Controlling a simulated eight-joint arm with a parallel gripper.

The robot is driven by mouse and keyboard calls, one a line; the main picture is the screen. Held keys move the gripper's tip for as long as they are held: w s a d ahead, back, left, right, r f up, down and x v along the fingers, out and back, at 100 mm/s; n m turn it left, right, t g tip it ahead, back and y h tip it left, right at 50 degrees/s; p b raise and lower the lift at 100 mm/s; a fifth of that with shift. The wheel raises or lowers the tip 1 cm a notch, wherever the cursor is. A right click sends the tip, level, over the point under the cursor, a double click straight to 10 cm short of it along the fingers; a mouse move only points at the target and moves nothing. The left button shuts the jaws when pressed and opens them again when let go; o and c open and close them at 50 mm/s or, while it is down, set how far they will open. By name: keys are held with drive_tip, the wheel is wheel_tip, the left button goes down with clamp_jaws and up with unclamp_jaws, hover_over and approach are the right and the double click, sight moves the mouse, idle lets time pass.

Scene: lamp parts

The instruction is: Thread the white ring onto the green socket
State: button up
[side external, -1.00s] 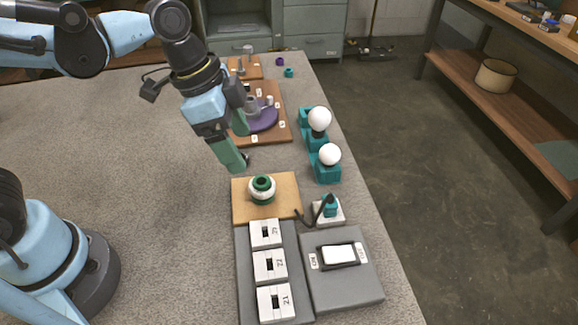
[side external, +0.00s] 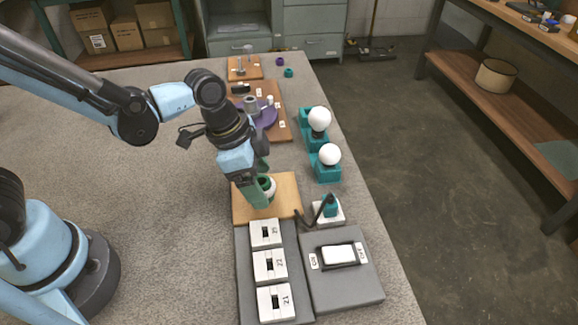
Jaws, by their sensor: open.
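The white ring (side external: 273,187) is around the green socket (side external: 265,183) on the tan wooden board (side external: 283,207). My gripper (side external: 262,185) is open and low over the board, with its green fingers beside the ring and socket. The near finger hides the left part of both. I cannot tell whether the fingers touch the ring or how far down the socket it sits.
Two white bulbs in teal holders (side external: 326,165) stand to the right. A small teal part on a white base (side external: 329,209) with a dark cable is close by. White numbered blocks (side external: 270,266) and a switch panel (side external: 342,277) lie in front. A purple disc (side external: 265,118) is behind.

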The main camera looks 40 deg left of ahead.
drive_tip(key=c, duration=1.3)
drive_tip(key=shift+r, duration=0.8)
drive_tip(key=shift+c, duration=0.4)
drive_tip(key=shift+a+t+h, duration=0.1)
drive_tip(key=shift+t+h, duration=0.2)
